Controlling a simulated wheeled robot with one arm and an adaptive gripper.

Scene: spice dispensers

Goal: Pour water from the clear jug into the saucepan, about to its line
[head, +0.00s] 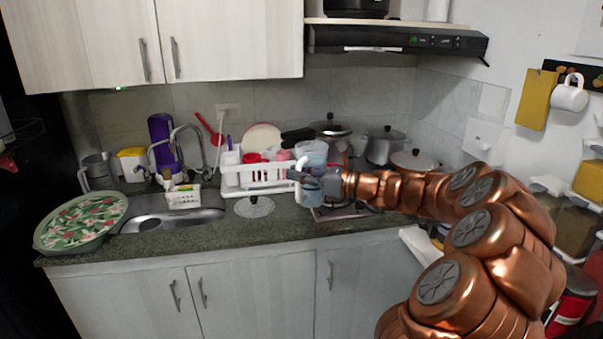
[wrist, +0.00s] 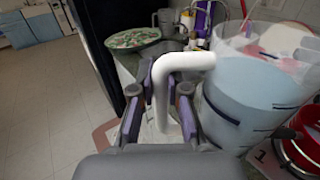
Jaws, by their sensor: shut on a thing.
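The clear jug (wrist: 255,95) fills the right of the wrist view, with pale blue water in it and dark marks on its wall. Its white handle (wrist: 163,95) stands between the fingers of my gripper (wrist: 160,112), which is shut on it. In the head view the jug (head: 311,154) is over the counter near the stove, partly behind my gripper (head: 303,178). It looks about upright. A red vessel (wrist: 302,152) with a metal rim shows beside the jug at the wrist view's right edge; it may be the saucepan. Its inside and line are hidden.
Lidded pots (head: 384,145) stand on the stove behind my arm. A white dish rack (head: 258,180) is left of the jug. A loose lid (head: 254,206) lies on the counter before it. The sink (head: 170,220) and a patterned green tray (head: 82,222) are further left.

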